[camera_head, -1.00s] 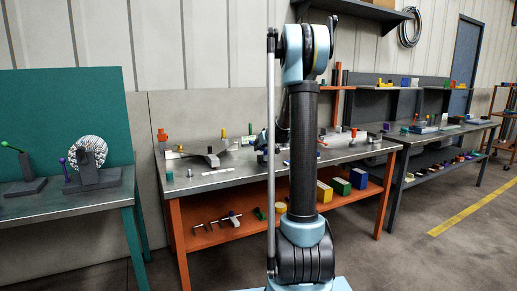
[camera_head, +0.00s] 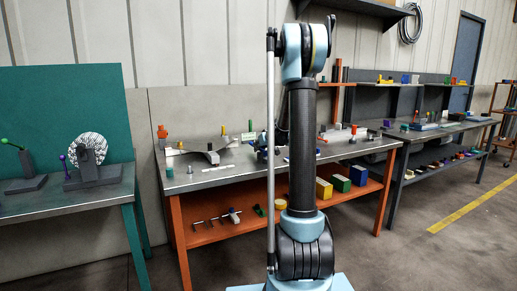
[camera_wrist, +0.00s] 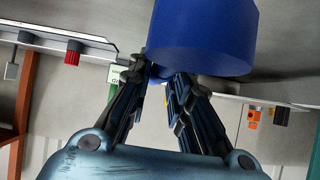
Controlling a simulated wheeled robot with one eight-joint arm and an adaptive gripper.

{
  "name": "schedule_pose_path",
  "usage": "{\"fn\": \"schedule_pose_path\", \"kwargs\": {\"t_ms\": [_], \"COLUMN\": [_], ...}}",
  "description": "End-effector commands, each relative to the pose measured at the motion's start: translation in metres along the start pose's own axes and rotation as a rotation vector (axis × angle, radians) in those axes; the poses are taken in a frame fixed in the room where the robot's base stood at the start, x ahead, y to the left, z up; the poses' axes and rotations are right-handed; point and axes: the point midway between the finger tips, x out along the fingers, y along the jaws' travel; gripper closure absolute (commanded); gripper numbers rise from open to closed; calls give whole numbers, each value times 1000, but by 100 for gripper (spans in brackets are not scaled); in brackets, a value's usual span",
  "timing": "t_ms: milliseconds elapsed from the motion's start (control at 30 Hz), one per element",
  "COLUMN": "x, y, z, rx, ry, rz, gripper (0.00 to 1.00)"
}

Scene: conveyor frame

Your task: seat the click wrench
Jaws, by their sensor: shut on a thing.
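In the wrist view my gripper (camera_wrist: 158,80) is shut on a large blue cylindrical piece (camera_wrist: 203,38). The piece fills the top middle of the picture and hides the fingertips' contact with it. I cannot tell from its shape whether it is part of the click wrench. In the head view my own upright arm hides most of the gripper. No click wrench or seat for it can be made out for sure there.
An orange-legged bench (camera_head: 215,178) holds many small parts, with coloured boxes such as a yellow one (camera_head: 324,189) on its lower shelf. A teal-legged table (camera_head: 110,197) carries a patterned disc (camera_head: 90,149) at left. A dark-framed bench (camera_head: 440,136) stands right.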

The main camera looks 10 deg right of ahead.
Motion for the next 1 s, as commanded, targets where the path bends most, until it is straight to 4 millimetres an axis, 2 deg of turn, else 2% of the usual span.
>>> {"fn": "schedule_pose_path", "kwargs": {"t_ms": [233, 267, 333, 367, 767, 1000], "x": [2, 2, 2, 2, -1, -25], "y": [0, 0, 0, 0, 0, 0], "z": [3, 3, 3, 3, 3, 4], "rx": [0, 0, 0, 0, 0, 0], "ry": [0, 0, 0, 0, 0, -1], "rz": [0, 0, 0, 0, 0, 1], "gripper": [100, 77, 61, 58, 58, 58]}}
